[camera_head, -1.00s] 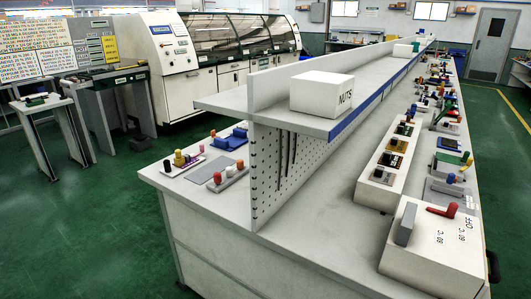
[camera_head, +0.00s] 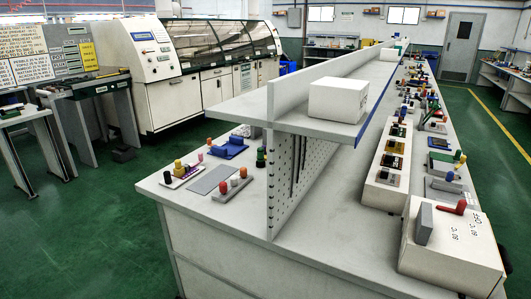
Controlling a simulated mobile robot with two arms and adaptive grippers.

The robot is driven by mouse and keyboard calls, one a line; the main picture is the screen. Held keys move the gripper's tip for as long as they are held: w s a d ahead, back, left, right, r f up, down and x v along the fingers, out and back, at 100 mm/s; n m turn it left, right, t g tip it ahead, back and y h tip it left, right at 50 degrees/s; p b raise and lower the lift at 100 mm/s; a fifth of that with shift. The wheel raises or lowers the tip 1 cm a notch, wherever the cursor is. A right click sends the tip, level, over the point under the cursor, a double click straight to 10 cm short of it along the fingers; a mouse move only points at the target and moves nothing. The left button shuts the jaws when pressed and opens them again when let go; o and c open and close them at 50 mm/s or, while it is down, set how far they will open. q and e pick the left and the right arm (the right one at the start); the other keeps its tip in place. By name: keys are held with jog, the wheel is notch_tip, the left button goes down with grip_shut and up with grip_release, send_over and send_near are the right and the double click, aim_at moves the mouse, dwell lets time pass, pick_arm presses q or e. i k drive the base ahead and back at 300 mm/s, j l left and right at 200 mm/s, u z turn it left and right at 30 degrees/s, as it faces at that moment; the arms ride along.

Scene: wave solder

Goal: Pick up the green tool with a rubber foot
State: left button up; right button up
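I cannot single out the green tool with a rubber foot. Several small green items show in the head view: a dark green piece (camera_head: 261,157) on the left part of the workbench beside the pegboard, and a green-topped piece (camera_head: 461,161) among the items on the right part. A green board (camera_head: 10,112) lies on a stand at the far left. They are too small to tell whether any has a rubber foot. Neither of my grippers is in view.
The long white workbench (camera_head: 215,222) fills the front, split by a pegboard (camera_head: 283,178) under a shelf with a white box (camera_head: 338,99). A white unit with a red handle (camera_head: 452,208) stands front right. The wave solder machine (camera_head: 170,105) is behind.

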aim_at(261, 163)
jog(key=i+j+u, duration=0.25)
jog(key=i+u, duration=0.15)
jog(key=i+j+u, duration=0.15)
jog(key=i+u, duration=0.7)
jog(key=i+j+u, duration=0.3)
jog(key=i, duration=0.75)
jog(key=i+u, duration=0.3)
jog(key=i, duration=0.8)
jog(key=i+l+z, duration=0.1)
jog(key=i+z, duration=0.7)
jog(key=i+j+z, duration=0.15)
jog(key=z, duration=0.25)
jog(key=i+j+z, duration=0.4)
jog(key=l, duration=0.1)
